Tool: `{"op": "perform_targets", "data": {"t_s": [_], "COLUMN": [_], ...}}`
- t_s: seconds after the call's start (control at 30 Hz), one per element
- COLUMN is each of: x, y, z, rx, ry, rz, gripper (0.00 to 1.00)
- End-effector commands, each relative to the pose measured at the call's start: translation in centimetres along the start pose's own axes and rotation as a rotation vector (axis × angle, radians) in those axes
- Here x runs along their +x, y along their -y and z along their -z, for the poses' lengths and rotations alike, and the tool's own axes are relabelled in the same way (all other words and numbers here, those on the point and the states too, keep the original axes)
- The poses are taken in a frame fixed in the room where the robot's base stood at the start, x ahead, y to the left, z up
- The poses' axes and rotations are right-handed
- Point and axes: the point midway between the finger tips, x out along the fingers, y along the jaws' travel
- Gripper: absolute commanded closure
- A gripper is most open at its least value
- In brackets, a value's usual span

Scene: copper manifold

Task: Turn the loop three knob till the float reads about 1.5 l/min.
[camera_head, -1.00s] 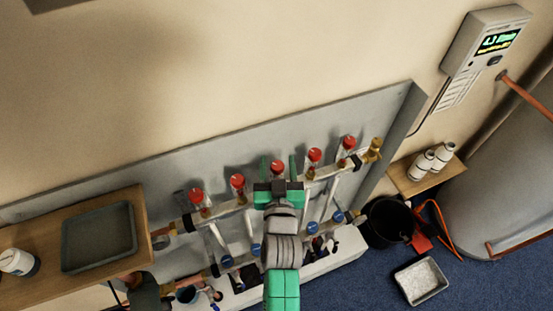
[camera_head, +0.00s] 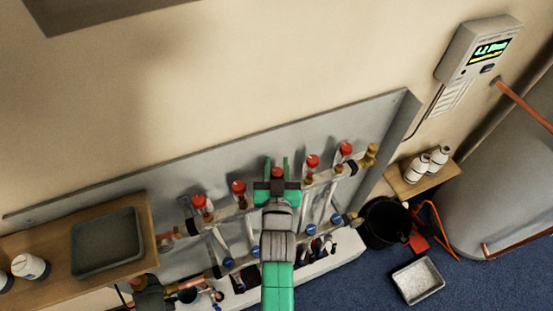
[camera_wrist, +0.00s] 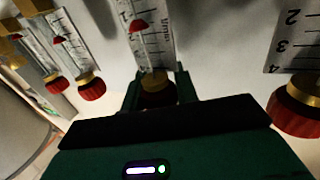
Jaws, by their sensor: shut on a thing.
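The manifold has a row of red knobs on clear flow gauges. My gripper (camera_head: 277,162) is at the middle one, the loop three knob (camera_head: 278,172), with a green finger on each side. In the wrist view my gripper (camera_wrist: 160,88) is shut on this knob (camera_wrist: 157,93), which is dark in shadow between the fingers. Its gauge (camera_wrist: 150,45) shows a red float (camera_wrist: 138,25) beside the printed scale. The numbers beside this float are too blurred to read.
Neighbouring red knobs (camera_head: 239,187) and (camera_head: 312,161) stand close on both sides. A wall controller (camera_head: 480,48) with a lit display is at upper right. A shelf with a grey tray (camera_head: 107,241) is at left. A black bucket (camera_head: 385,222) stands on the floor.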

Motion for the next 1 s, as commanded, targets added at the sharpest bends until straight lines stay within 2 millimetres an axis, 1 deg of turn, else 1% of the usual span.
{"op": "perform_targets", "data": {"t_s": [0.03, 0.2, 0.4, 0.43, 0.5, 0.53, 0.77, 0.83, 0.87, 1.0], "x": [0.0, -0.1, -0.1, -0.1, -0.1, -0.1, -0.1, -0.4, -0.8, -3.7], "y": [0.1, 0.1, 0.0, 0.0, 0.0, 0.0, 0.0, 0.1, 0.1, 0.3], "z": [0.5, 0.0, 0.0, 0.0, 0.0, 0.0, 0.0, 0.0, 0.0, -0.1], "rx": [0.001, 0.000, 0.000, 0.000, 0.000, 0.000, 0.000, 0.000, 0.000, -0.002], "ry": [0.003, -0.001, -0.002, -0.002, -0.002, -0.002, -0.002, -0.001, 0.000, 0.001], "rz": [-0.002, -0.008, -0.008, -0.008, -0.008, -0.008, -0.007, -0.007, -0.007, -0.004], "gripper": [0.93, 0.93, 0.93, 0.66, 0.53, 0.49, 0.49, 0.49, 0.49, 0.49]}}
